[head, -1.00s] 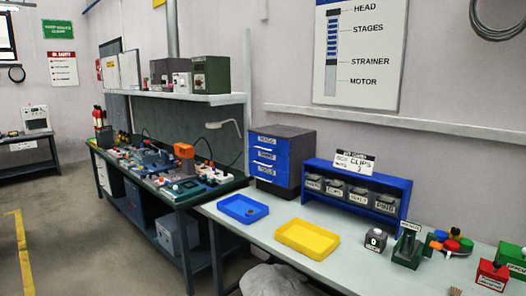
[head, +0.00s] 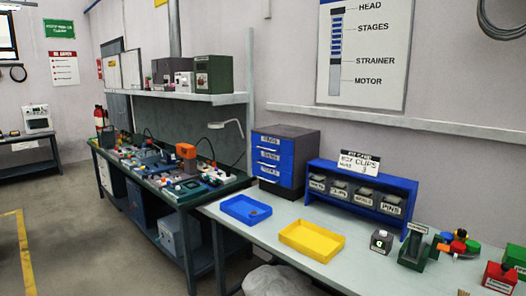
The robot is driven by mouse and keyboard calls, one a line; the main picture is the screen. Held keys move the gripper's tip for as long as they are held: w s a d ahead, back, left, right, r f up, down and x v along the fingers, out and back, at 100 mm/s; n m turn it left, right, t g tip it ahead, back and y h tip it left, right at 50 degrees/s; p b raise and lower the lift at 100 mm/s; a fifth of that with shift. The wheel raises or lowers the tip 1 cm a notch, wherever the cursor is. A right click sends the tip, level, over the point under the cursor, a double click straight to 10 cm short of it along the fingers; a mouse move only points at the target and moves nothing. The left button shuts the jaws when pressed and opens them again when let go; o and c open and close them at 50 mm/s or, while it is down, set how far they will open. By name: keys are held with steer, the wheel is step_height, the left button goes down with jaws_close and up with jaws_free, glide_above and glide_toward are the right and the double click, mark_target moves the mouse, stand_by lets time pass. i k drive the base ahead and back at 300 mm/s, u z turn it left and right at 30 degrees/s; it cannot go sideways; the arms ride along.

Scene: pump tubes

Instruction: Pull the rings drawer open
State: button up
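A dark grey cabinet (head: 304,158) stands at the back left of the near bench, against the wall. It has three blue drawers stacked in its front, each with a white label: top (head: 289,149), middle (head: 289,164), bottom (head: 289,181). The top label seems to read RINGS, but the print is too small to be sure. All three drawer fronts look flush, so the drawers appear shut. My gripper is not in view.
A blue tray (head: 228,204) and a yellow tray (head: 292,229) lie in front of the cabinet. A blue rack (head: 402,187) of labelled bins stands to its right. A small dark box (head: 381,241) and a green holder (head: 414,256) sit further right.

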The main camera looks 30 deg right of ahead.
mark_target(282, 146)
steer(key=z, duration=0.1)
steer(key=i, duration=1)
steer(key=u, duration=0.05)
